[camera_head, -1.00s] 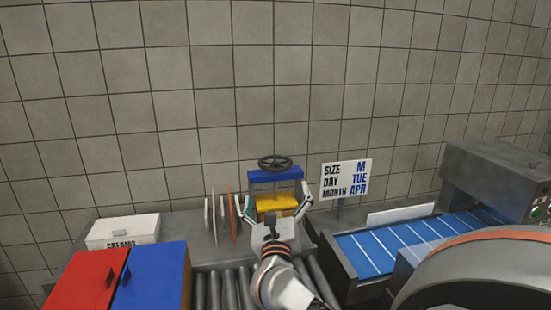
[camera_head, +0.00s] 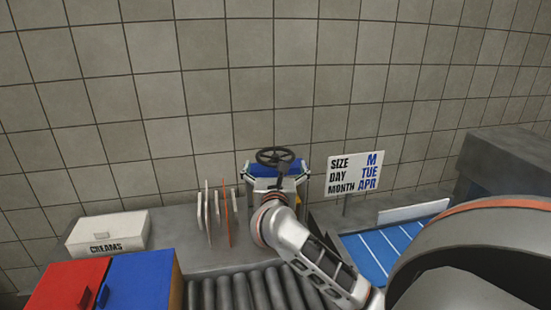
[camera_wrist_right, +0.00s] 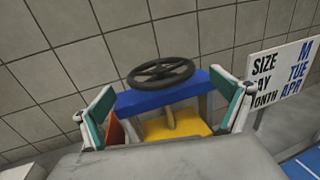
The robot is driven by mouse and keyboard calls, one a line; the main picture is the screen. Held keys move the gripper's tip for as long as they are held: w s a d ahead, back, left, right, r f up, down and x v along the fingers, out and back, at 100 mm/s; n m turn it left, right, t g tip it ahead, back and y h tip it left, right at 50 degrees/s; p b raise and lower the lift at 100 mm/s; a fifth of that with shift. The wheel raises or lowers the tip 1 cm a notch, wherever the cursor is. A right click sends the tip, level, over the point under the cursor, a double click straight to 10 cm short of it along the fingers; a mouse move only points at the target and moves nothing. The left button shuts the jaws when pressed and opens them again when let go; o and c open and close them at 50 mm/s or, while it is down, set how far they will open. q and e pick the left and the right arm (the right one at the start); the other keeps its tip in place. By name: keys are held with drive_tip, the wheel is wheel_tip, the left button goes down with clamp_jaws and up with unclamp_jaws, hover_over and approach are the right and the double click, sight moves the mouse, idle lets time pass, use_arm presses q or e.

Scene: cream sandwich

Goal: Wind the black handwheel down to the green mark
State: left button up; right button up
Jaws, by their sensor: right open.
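The black handwheel (camera_head: 275,156) lies flat on top of a press with a blue crossbeam (camera_head: 292,168). In the right wrist view the handwheel (camera_wrist_right: 160,72) is in full view, with the blue beam (camera_wrist_right: 160,99) and a yellow block (camera_wrist_right: 176,127) below it. A tan screw shaft (camera_wrist_right: 170,119) shows above the yellow block. My right gripper (camera_head: 276,173) is open and empty. Its fingers with green pads are spread wide in front of the press, below the wheel's level and apart from the wheel. I cannot make out a green mark. My left gripper is not in view.
A sign (camera_head: 355,173) stands right of the press, before a blue conveyor (camera_head: 385,250). Upright thin plates (camera_head: 218,215) stand left of the press. A creams box (camera_head: 108,234), red box (camera_head: 66,285) and blue box (camera_head: 142,280) are at left. Rollers (camera_head: 240,292) lie in front.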

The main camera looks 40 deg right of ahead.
sight(275, 159)
drive_tip(key=shift+x, duration=1.9)
drive_tip(key=c, duration=1)
drive_tip(key=shift+c, duration=0.5)
drive_tip(key=shift+m+h, duration=0.3)
